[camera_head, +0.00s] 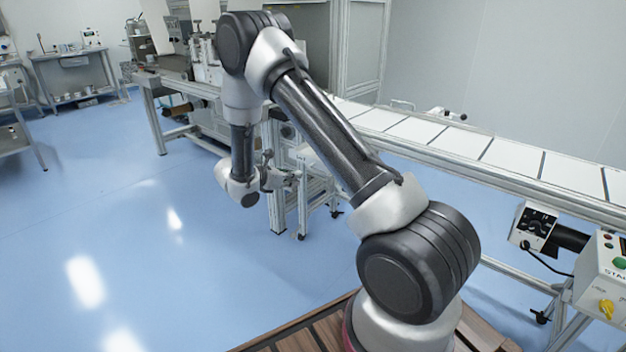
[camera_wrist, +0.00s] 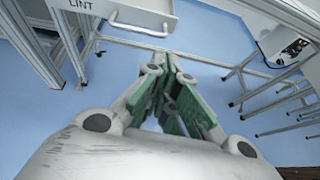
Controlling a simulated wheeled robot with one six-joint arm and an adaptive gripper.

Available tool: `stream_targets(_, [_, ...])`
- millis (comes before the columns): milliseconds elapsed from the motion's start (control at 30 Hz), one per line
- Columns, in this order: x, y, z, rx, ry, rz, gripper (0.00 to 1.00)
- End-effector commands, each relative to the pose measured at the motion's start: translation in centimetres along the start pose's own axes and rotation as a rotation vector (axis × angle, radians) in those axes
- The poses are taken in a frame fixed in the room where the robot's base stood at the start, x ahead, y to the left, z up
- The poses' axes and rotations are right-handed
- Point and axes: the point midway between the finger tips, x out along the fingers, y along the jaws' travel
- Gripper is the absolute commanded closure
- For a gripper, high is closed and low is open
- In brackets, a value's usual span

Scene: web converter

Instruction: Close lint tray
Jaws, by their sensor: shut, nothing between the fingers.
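The lint tray (camera_wrist: 115,15) is a pale front panel at the top of the wrist view, cut off by the frame edge. It bears dark "LINT" lettering and a light bar handle (camera_wrist: 140,29). How far it is pulled out cannot be told here. My gripper (camera_wrist: 172,60) has its green-padded fingers together and empty. It points toward the tray from just below the handle in the picture, with no clear contact. In the head view my gripper (camera_head: 290,179) is beside the machine frame under the conveyor; my arm hides part of that area.
A long conveyor (camera_head: 480,160) with white sheets runs to the right on metal legs. A control box (camera_head: 605,270) stands at the lower right. Frame legs (camera_wrist: 32,50) rise left of the tray in the wrist view. The blue floor (camera_head: 110,230) at left is clear.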

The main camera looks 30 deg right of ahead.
Motion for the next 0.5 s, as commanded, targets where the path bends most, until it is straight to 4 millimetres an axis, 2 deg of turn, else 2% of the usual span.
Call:
stream_targets(167, [2.6,-0.1,-0.1,-0.001,0.000,-0.004,1.00])
stream_targets(500, [9.8,-0.2,0.0,0.001,0.001,-0.005,1.00])
